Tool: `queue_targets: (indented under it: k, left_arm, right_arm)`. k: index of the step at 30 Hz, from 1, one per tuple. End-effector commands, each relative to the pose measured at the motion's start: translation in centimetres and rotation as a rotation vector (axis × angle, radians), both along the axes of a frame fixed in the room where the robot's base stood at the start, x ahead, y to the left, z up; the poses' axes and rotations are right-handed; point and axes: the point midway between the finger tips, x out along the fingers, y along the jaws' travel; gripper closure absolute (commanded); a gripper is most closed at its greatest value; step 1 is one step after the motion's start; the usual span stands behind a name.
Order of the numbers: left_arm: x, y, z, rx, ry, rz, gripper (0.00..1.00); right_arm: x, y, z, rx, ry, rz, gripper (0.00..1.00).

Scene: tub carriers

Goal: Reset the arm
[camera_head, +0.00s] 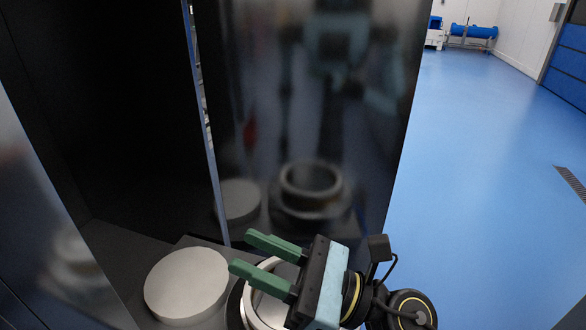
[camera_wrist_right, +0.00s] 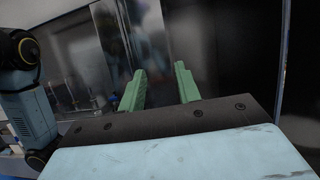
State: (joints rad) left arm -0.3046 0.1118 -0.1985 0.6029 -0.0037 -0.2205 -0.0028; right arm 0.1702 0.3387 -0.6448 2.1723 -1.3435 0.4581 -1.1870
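My right gripper (camera_head: 255,256) comes in from the lower right in the head view. Its two green fingers are spread apart with nothing between them, pointing left. It is above a round ring-shaped tub (camera_head: 262,310), which it partly hides. The green fingers also show in the right wrist view (camera_wrist_right: 160,88), apart and empty, facing dark shiny panels. My left gripper is not in view.
A round grey disc (camera_head: 187,285) lies left of the tub on a dark surface (camera_head: 128,262). Tall dark glossy panels (camera_head: 300,110) stand behind and mirror the tub and me. Open blue floor (camera_head: 490,190) lies to the right. Blue rolls (camera_head: 475,32) are far back.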

Motion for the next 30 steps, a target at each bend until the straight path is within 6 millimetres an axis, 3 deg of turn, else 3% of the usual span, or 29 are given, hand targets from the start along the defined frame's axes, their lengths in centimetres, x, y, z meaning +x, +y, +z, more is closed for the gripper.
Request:
queue_targets:
  k: [3, 6, 10, 13, 16, 18, 21, 25, 26, 30]
  left_arm:
    - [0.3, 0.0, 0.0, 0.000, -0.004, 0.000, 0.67]
    - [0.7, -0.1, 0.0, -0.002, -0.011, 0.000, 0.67]
    - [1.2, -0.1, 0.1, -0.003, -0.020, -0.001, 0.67]
    - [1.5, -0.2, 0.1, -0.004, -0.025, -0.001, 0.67]
    - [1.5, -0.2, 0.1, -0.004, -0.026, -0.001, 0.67]
    - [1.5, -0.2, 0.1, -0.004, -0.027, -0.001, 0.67]
    - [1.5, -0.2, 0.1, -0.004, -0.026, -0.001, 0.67]
    - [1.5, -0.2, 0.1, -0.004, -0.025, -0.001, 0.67]
    - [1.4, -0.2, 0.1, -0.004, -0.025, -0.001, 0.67]
    - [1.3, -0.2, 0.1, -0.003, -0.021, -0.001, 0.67]
  right_arm:
    - [3.2, -4.2, 1.8, 0.304, 0.342, -0.124, 0.67]
    - [5.9, -8.5, 1.4, 0.565, 0.631, -0.221, 0.67]
    - [8.3, -14.4, -2.0, 0.908, 0.996, -0.346, 0.67]
    - [8.7, -18.5, -6.3, 1.175, 1.265, -0.450, 0.67]
    - [7.5, -21.9, -11.4, 1.443, 1.515, -0.566, 0.67]
    - [5.8, -23.7, -15.1, 1.629, 1.677, -0.658, 0.67]
    - [2.4, -25.3, -19.8, 1.872, 1.867, -0.797, 0.67]
    - [-2.2, -26.1, -23.9, 2.115, 2.034, -0.971, 0.67]
    - [-3.2, -26.2, -24.5, -2.145, -2.046, 1.001, 0.67]
    - [-8.0, -26.2, -27.0, -1.976, -1.816, 1.006, 0.67]
